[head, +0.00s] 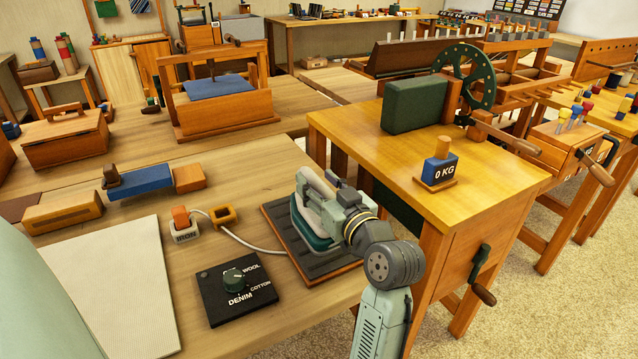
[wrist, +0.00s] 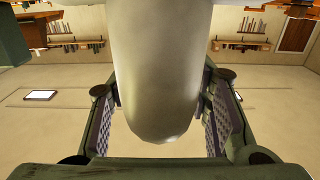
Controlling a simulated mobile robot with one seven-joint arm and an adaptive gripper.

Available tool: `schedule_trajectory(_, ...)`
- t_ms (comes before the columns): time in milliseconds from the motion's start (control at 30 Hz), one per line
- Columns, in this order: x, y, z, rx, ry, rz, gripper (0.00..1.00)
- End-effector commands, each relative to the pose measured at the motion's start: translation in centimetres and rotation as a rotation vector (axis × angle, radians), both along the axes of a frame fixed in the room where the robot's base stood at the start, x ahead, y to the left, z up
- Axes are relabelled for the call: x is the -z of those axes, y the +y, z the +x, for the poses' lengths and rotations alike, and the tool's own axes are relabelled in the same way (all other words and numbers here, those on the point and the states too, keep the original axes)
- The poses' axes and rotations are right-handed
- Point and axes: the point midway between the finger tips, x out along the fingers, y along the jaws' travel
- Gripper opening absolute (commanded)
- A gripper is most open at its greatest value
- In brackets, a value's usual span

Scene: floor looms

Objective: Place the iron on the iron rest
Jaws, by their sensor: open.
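The iron (head: 312,238), pale with a dark teal lower part, is at the iron rest (head: 330,271), a dark ribbed pad with a wooden edge. It seems to sit flat on the pad, but my arm hides its right side. My gripper (head: 336,198) is at the iron's handle, coming from the right. In the wrist view the iron's pale, rounded handle (wrist: 160,75) lies between the two ridged finger pads, which stand apart. The jaws are open; whether either pad touches the handle is hard to tell.
A white cord runs left from the iron to a plug block marked IRON (head: 184,232). A black dial panel (head: 237,295) lies in front. A pale board (head: 115,290) is at left.

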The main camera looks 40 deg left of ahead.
Motion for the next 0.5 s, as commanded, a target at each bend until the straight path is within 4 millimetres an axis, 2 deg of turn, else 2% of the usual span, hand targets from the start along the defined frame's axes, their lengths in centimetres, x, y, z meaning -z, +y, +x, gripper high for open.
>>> schedule_trajectory(167,0.0,-2.3,-0.8,0.004,-0.004,0.001,0.45)
schedule_trajectory(433,0.0,-8.4,-3.3,0.007,-0.002,0.000,0.45)
schedule_trajectory(500,-0.9,-8.8,-3.6,-0.002,0.005,-0.004,0.45)
